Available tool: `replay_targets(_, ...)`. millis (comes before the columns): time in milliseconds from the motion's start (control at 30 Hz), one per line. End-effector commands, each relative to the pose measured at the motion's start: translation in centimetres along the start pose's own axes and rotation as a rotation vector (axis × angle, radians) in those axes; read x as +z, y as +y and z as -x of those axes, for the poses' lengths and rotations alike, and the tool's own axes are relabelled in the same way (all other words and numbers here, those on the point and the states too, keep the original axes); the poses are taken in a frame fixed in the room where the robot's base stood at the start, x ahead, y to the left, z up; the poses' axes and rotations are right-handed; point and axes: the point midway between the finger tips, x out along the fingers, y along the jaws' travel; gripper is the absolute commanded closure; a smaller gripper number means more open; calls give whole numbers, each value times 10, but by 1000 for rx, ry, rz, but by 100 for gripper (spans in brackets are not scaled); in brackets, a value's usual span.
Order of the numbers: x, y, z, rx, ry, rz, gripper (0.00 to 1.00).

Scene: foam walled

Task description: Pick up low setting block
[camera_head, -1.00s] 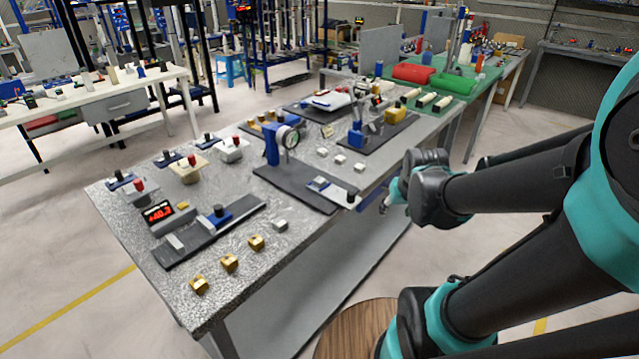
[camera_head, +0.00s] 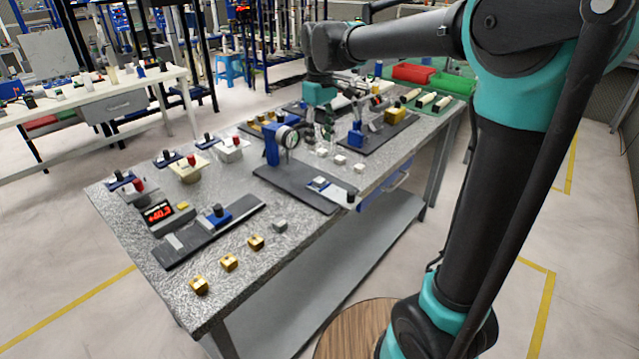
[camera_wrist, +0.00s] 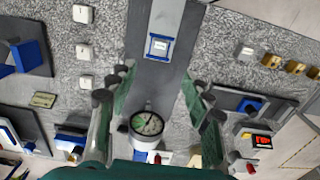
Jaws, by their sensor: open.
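I cannot tell by label which small block is the low setting block. Three small white blocks stand in a row, the near one (camera_head: 358,168), the middle one (camera_head: 340,159) and the far one (camera_head: 322,152). In the wrist view they line the left side: top (camera_wrist: 82,14), middle (camera_wrist: 83,52) and lower (camera_wrist: 85,82). A single grey block (camera_head: 280,225) sits nearer the front, also in the wrist view (camera_wrist: 247,51). My gripper (camera_wrist: 160,88) is open and empty above the table, over the dial gauge (camera_wrist: 147,124) and its dark base. The white blocks are left of its fingers.
The dial gauge (camera_head: 287,140) stands upright on a dark base beside the white blocks. A blue fixture (camera_head: 356,135) stands on another dark plate to their right. Brass blocks (camera_head: 229,262) line the front edge. A digital readout (camera_head: 158,212) is at left.

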Motion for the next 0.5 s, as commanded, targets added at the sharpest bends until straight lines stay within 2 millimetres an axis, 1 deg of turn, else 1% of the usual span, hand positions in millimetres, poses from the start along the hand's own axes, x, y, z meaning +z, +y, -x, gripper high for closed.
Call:
replay_targets(33, 0, 0, -11, 0, 0, -1, 50)
replay_targets(100, 0, 0, -25, 0, 1, -1, 50)
replay_targets(300, 0, 0, -62, 1, 1, -2, 50)
replay_targets(400, 0, 0, -73, 1, 1, -2, 50)
replay_targets(500, 0, 0, -79, 1, 1, -2, 50)
